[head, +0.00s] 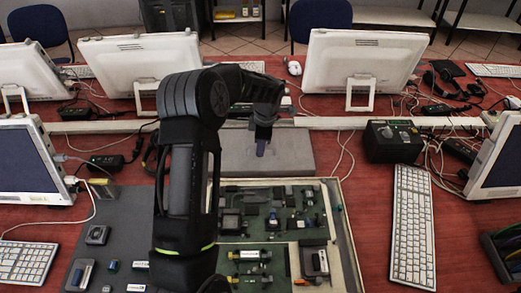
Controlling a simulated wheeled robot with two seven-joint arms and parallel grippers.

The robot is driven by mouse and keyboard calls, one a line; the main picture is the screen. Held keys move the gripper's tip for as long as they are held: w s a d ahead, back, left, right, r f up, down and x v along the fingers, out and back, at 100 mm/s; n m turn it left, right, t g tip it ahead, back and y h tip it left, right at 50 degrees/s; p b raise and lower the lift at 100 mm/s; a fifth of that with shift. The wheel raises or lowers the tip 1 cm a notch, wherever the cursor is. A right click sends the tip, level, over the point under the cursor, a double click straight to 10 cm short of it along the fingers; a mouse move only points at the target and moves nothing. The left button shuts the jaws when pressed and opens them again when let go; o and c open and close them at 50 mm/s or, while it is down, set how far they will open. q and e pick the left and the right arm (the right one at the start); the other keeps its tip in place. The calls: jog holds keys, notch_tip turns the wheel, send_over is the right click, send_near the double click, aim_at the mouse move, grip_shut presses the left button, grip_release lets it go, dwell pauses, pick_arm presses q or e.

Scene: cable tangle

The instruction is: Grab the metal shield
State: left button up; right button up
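A large green circuit board (285,237) in a pale frame lies in the front middle of the red table and bears many small parts. A metallic part (315,262) sits on its lower right, and another grey metallic part (97,235) lies on the dark mat to the left. I cannot tell which part is the metal shield. My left gripper (262,149) points down over a grey block (298,153) behind the board, apart from both metallic parts. Its fingers are small and dark, so its opening is unclear. My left arm covers the board's left side. My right gripper is out of view.
A dark grey mat (125,205) with loose parts lies left of the board. A black box (393,141) and a white keyboard (412,225) stand at the right. Monitors (365,62) line the back, with tangled cables around them. Bare red table shows between board and keyboard.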

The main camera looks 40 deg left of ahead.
pick_arm(q)
grip_shut()
dwell(1.4)
